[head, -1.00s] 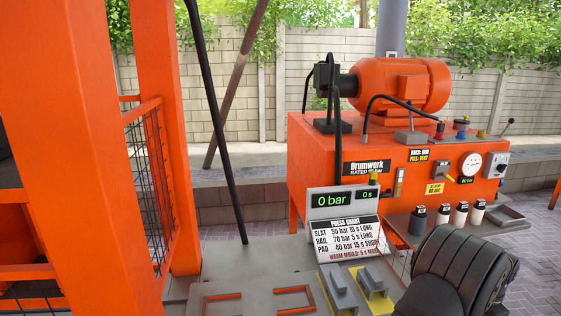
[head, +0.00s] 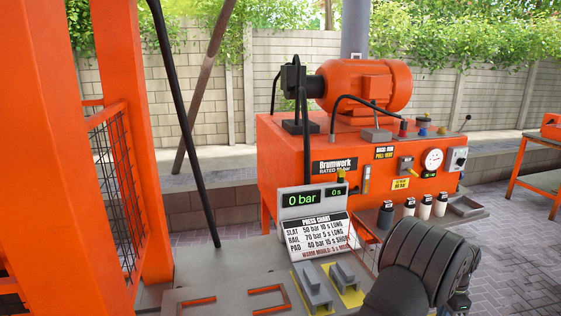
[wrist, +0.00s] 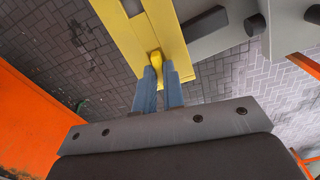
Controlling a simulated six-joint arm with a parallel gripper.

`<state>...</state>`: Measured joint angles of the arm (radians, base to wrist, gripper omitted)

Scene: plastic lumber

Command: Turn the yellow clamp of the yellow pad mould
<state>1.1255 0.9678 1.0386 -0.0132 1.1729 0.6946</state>
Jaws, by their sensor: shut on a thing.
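My gripper (wrist: 160,70) is shut on the clamp, with one blue-grey finger on each side. In the head view the yellow mould (head: 352,297) lies at the bottom middle with a grey block on it. My dark arm stands right of it there and hides the fingers and the clamp.
Several small canisters (head: 409,207) stand behind my arm.

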